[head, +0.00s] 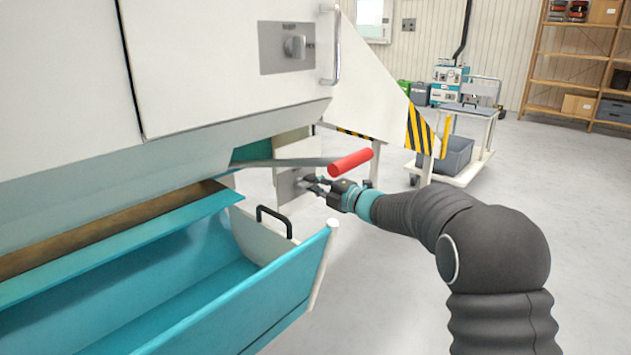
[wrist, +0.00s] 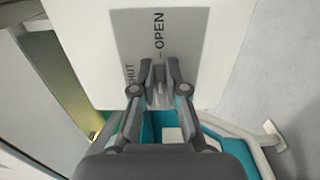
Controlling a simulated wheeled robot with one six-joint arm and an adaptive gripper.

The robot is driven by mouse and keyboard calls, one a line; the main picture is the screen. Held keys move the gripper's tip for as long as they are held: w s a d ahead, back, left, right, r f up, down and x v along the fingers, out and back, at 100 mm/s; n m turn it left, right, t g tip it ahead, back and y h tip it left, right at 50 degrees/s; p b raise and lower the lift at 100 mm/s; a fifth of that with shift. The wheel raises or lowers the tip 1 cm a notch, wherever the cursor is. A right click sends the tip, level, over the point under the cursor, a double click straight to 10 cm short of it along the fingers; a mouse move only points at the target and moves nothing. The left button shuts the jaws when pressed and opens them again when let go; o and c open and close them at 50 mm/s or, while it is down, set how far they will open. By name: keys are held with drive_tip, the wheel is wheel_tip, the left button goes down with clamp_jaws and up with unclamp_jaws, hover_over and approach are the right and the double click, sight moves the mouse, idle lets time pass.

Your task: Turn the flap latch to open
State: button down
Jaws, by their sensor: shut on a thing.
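A grey latch plate (wrist: 195,45) marked OPEN and SHUT is on a pale panel in the wrist view. The plate also shows in the head view (head: 287,186), below the machine body. My gripper (wrist: 159,72) is shut on the small grey flap latch (wrist: 159,92) in front of this plate. The latch sits in line below the word OPEN, with SHUT off to the left. The fingers hide part of the latch, so its exact angle is hard to tell. In the head view my gripper (head: 316,184) reaches the plate from the right.
A lever with a red grip (head: 350,161) sticks out just above my gripper. A blue trough (head: 200,290) with a black handle (head: 274,219) is at lower left. Another knob (head: 295,47) is higher up. A trolley (head: 455,145) stands behind; floor at right is clear.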

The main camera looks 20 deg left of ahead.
drive_tip(key=shift+s+a, duration=0.15)
drive_tip(key=shift+a, duration=0.1)
idle(0.3)
drive_tip(key=c, duration=1.3)
unclamp_jaws()
drive_tip(key=shift+c, duration=0.2)
drive_tip(key=shift+o, duration=0.7)
drive_tip(key=shift+a, duration=0.15)
drive_tip(key=shift+d, duration=0.2)
drive_tip(key=v, duration=1.1)
drive_tip(key=shift+s+d, duration=0.15)
drive_tip(key=shift+d, duration=0.2)
drive_tip(key=shift+f+m, duration=0.1)
drive_tip(key=shift+m, duration=0.2)
